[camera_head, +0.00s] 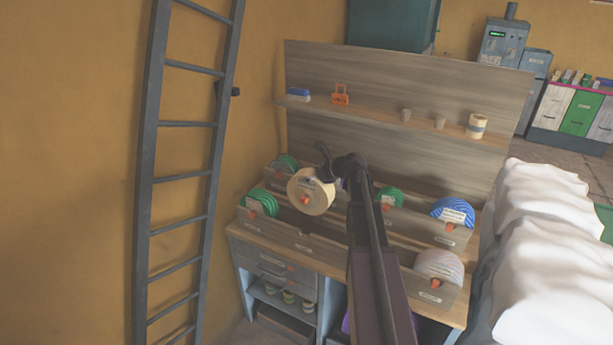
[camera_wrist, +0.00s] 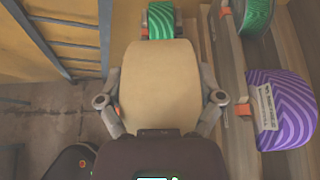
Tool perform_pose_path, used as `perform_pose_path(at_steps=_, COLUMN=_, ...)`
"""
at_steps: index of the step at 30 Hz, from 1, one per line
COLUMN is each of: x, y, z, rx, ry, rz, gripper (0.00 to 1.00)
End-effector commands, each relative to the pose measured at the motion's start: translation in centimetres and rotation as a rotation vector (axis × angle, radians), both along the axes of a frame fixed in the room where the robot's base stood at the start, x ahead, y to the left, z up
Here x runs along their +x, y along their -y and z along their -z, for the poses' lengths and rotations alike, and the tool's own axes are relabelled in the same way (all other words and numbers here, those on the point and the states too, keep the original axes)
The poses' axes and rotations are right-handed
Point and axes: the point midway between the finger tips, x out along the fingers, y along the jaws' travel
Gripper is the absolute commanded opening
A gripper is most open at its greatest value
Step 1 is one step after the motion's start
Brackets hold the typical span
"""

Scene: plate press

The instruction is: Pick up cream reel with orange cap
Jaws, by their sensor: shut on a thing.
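The cream reel (camera_head: 313,196) with its orange cap (camera_head: 304,200) is held in the air above the wooden rack at the middle of the head view. In the wrist view the cream reel (camera_wrist: 158,88) fills the space between the two fingers of my gripper (camera_wrist: 160,98). My gripper is shut on the reel, with one finger against each side. In the head view my dark arm reaches up to the reel and hides the fingers and part of the rack behind.
Green reels (camera_head: 262,202), a blue reel (camera_head: 453,211) and a white reel (camera_head: 439,265) sit in the rack. A purple reel (camera_wrist: 283,108) is right of my gripper. A shelf (camera_head: 390,119) holds cups and a tape roll. A ladder (camera_head: 188,172) stands left; white sacks (camera_head: 548,250) stand right.

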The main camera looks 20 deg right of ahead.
Motion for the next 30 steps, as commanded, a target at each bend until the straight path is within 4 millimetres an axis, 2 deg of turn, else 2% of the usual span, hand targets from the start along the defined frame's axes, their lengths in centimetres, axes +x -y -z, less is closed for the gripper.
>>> perform_pose_path(at_steps=30, x=0.02, y=-0.01, z=-1.02, rx=0.002, ry=0.001, rz=0.000, gripper=0.24)
